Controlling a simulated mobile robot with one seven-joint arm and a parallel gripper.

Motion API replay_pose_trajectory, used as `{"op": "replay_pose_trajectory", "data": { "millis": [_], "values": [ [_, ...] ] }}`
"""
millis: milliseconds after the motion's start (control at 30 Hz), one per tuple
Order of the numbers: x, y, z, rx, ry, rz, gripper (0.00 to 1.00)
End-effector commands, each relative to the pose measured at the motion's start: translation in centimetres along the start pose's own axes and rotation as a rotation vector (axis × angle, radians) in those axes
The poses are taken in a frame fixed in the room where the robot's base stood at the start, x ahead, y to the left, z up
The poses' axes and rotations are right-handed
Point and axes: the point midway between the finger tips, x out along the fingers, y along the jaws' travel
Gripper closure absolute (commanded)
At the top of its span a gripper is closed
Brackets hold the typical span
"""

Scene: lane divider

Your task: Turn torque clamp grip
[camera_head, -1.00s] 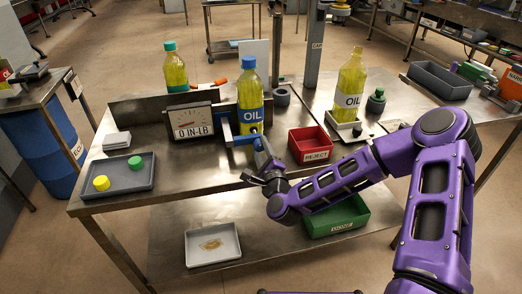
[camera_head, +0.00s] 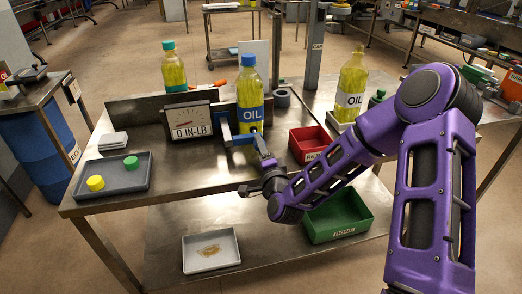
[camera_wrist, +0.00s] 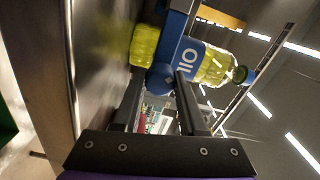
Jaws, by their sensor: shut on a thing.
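The torque clamp (camera_head: 225,131) is a blue bracket at the front of an oil bottle (camera_head: 250,115) with a blue cap and blue label. My gripper (camera_head: 262,146) reaches it from the front right. In the wrist view, my gripper (camera_wrist: 160,104) has its two fingers either side of the clamp's round blue grip (camera_wrist: 160,79), shut on it. The bottle (camera_wrist: 205,62) lies sideways in that view, beyond the fingers. The torque gauge (camera_head: 190,122) left of the clamp reads 0 IN-LB. The fingers' contact is small and partly hidden in the head view.
A grey tray (camera_head: 112,184) with yellow and green caps is at left. Other oil bottles stand at back left (camera_head: 175,75) and right (camera_head: 351,80). A green bin (camera_head: 338,232) is on the lower shelf.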

Motion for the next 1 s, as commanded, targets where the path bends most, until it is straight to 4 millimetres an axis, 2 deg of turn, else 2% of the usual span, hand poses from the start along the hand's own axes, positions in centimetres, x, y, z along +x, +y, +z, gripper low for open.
{"op": "replay_pose_trajectory", "data": {
  "millis": [667, 700, 867, 1000],
  "values": [
    [0.24, -0.44, -0.14, -0.064, 0.004, -0.011, 1.00],
    [0.24, -0.44, -0.15, -0.064, 0.004, -0.011, 0.55],
    [0.16, -0.32, -0.11, -0.064, 0.003, -0.008, 0.29],
    [0.10, -0.21, -0.08, -0.063, 0.002, -0.005, 0.29]
  ]
}}
